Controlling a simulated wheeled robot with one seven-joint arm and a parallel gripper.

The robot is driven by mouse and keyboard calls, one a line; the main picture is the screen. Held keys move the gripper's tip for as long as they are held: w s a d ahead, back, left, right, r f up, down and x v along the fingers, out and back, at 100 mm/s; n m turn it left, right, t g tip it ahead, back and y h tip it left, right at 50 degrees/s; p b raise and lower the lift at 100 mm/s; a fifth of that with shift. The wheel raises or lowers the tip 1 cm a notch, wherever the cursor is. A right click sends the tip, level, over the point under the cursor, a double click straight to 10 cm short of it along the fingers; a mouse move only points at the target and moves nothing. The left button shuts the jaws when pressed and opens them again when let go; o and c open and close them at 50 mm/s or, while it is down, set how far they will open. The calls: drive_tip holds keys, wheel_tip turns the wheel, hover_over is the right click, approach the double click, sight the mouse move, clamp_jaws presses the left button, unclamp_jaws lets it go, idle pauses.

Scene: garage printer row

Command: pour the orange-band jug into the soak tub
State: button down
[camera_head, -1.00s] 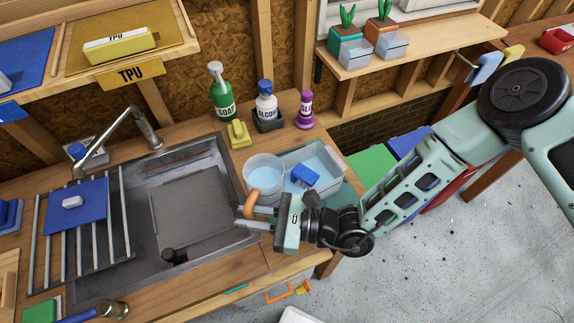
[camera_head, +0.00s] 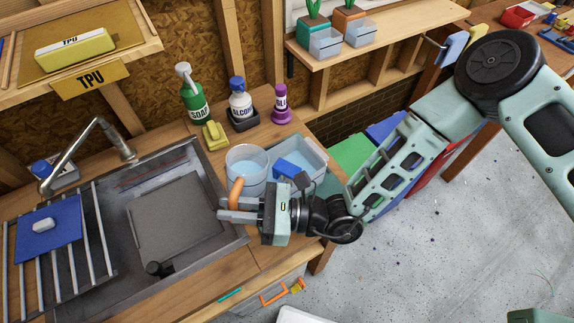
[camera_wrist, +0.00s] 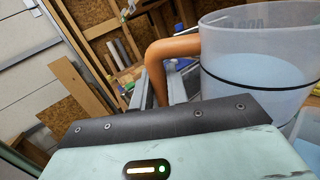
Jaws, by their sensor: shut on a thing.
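The jug (camera_head: 247,165) is a clear round vessel with an orange handle and pale blue liquid inside. It looks upright. In the wrist view the jug (camera_wrist: 255,75) shows a dark line around it; no orange band is visible. My gripper (camera_head: 236,204) is shut on the orange handle (camera_wrist: 172,50), at the jug's front side. The soak tub (camera_head: 318,157) is a clear rectangular tub with pale blue liquid and a blue block (camera_head: 295,172) in it. The jug overlaps the tub's left end in the head view; I cannot tell whether it is raised above the counter.
The metal sink (camera_head: 185,215) lies left of the jug. Behind stand a green soap bottle (camera_head: 192,95), a yellow block (camera_head: 215,135), a white bottle (camera_head: 240,100) in a dark holder and a purple bottle (camera_head: 280,105). A plant shelf (camera_head: 380,50) is at upper right.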

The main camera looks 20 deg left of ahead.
sight(260, 174)
drive_tip(key=shift+w+d+r+m+y+b, duration=0.25)
drive_tip(key=shift+w+r+m+y+b, duration=0.3)
drive_tip(key=shift+m+b, duration=0.1)
drive_tip(key=shift+w+d+r+m+t+y+b, duration=0.25)
drive_tip(key=shift+w+r+m+y+b, duration=0.35)
drive_tip(key=shift+m, duration=0.2)
drive_tip(key=shift+w+d+r+m+t+y+b, duration=0.15)
drive_tip(key=shift+w+d+r+m+y+b, duration=0.1)
drive_tip(key=shift+w+r+m+y+b, duration=0.4)
drive_tip(key=shift+w+d+m, duration=0.15)
drive_tip(key=shift+w+m, duration=0.1)
drive_tip(key=shift+m, duration=0.25)
drive_tip(key=shift+w+d+r+m+t+y+b, duration=0.15)
drive_tip(key=shift+w+m+t+y+b, duration=0.15)
drive_tip(key=shift+m+t+b, duration=0.35)
drive_tip(key=shift+w+d+r+m+t+y+b, duration=0.1)
drive_tip(key=shift+w+m+t+y+b, duration=0.25)
drive_tip(key=shift+m, duration=0.55)
drive_tip(key=shift+w+d+r+m+t+y+b, duration=0.15)
drive_tip(key=shift+m+t+y+b, duration=0.3)
drive_tip(key=shift+m, duration=0.3)
drive_tip(key=shift+w+d+f+m+t+y+b, duration=0.1)
drive_tip(key=shift+w+f+m+t+y+b, duration=0.15)
drive_tip(key=shift+f+m+t+b, duration=0.4)
drive_tip(key=shift+w+d+f+m+t+y+b, duration=0.15)
drive_tip(key=shift+w+f+m+t+b, duration=0.2)
drive_tip(key=shift+m+b, duration=0.45)
idle(1.1)
